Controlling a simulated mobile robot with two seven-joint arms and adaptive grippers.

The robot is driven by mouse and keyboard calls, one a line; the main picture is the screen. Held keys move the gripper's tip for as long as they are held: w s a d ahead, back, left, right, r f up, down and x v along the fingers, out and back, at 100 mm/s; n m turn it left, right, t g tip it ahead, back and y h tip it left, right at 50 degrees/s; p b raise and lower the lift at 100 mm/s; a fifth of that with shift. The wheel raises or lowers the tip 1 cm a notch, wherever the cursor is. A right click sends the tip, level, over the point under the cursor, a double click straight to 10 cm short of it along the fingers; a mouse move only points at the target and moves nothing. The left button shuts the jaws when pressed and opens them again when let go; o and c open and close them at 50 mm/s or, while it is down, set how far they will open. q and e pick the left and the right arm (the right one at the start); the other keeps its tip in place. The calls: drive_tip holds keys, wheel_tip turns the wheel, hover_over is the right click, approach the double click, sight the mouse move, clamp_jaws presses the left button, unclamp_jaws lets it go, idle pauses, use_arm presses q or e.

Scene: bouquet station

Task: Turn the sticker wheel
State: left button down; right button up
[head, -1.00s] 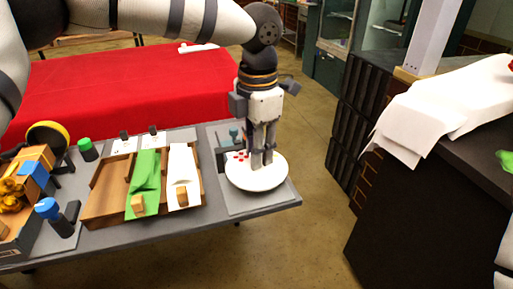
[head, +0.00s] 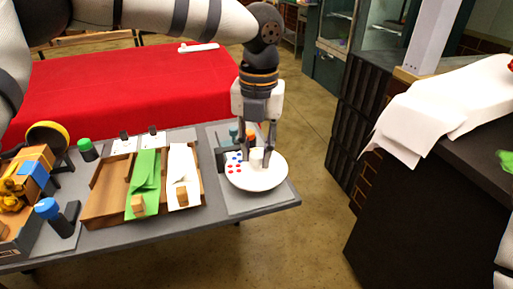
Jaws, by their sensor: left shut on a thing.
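The sticker wheel (head: 268,181) is a white disc lying flat near the right end of the grey table. Red and blue dots (head: 236,164) show on its left part, and a white knob (head: 257,156) stands near its middle. My left gripper (head: 257,157) points straight down over the wheel, with its fingers shut on the knob. The fingers partly hide the back of the wheel. My right gripper is out of view.
A wooden tray (head: 102,196) with green and white sheets stands left of the wheel. Small bottles stand behind the wheel. A black-sided counter (head: 400,220) with white paper is at the right. A red-covered table (head: 110,85) is behind.

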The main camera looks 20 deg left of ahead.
sight(258, 154)
use_arm(q)
drive_tip(key=shift+f+n, duration=0.15)
drive_tip(key=shift+n, duration=0.65)
drive_tip(key=c, duration=1.3)
unclamp_jaws()
wheel_tip(258, 154, up, 12)
drive_tip(key=shift+d+r, duration=0.1)
drive_tip(key=shift+d, duration=0.05)
